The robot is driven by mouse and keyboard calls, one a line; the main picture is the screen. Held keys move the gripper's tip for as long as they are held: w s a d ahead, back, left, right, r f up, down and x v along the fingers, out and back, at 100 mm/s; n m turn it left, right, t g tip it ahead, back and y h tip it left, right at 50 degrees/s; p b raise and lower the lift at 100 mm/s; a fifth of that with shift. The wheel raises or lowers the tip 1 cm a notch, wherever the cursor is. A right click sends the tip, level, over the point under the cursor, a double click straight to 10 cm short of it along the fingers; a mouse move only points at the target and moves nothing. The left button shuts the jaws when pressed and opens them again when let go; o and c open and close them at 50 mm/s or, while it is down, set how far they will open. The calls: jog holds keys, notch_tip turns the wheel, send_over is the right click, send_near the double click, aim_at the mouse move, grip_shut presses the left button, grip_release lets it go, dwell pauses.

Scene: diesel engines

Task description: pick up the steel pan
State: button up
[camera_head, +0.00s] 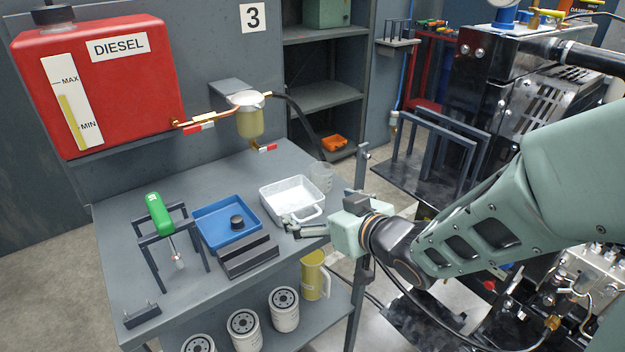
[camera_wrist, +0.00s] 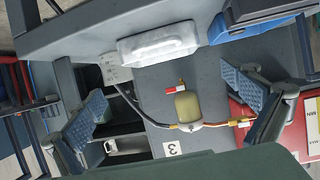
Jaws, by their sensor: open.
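The steel pan (camera_head: 290,190) is a pale, shallow rectangular tray with a loop handle on its front right side. It sits on the grey bench, right of the blue tray. In the wrist view the pan (camera_wrist: 150,48) lies upper centre, beyond the gap between the fingers. My gripper (camera_head: 298,226) is at the pan's front right, near the handle, and overlaps it in the head view. In the wrist view the fingers of my gripper (camera_wrist: 170,92) are spread wide with nothing between them. I cannot tell whether a finger touches the pan.
A blue tray (camera_head: 205,215) with a black round part (camera_head: 237,222) is left of the pan. A clear beaker (camera_head: 321,175) stands close behind it. A fuel filter (camera_head: 249,122) hangs above.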

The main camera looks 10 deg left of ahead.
aim_at(295, 208)
jog(key=b+x, duration=0.1)
jog(key=x, duration=0.4)
jog(key=shift+a+f+b, duration=0.1)
jog(key=shift+a+b, duration=0.05)
jog(key=shift+b, duration=0.2)
jog(key=b+x, duration=0.1)
jog(key=x, duration=0.3)
jog(key=shift+w+a+f+b, duration=0.1)
jog(key=shift+a+f+b, duration=0.1)
jog(key=shift+b, duration=0.2)
jog(key=shift+w+a, duration=0.25)
jog(key=shift+w, duration=0.05)
jog(key=c, duration=0.9)
jog(key=shift+c, duration=0.7)
jog(key=shift+r, duration=0.15)
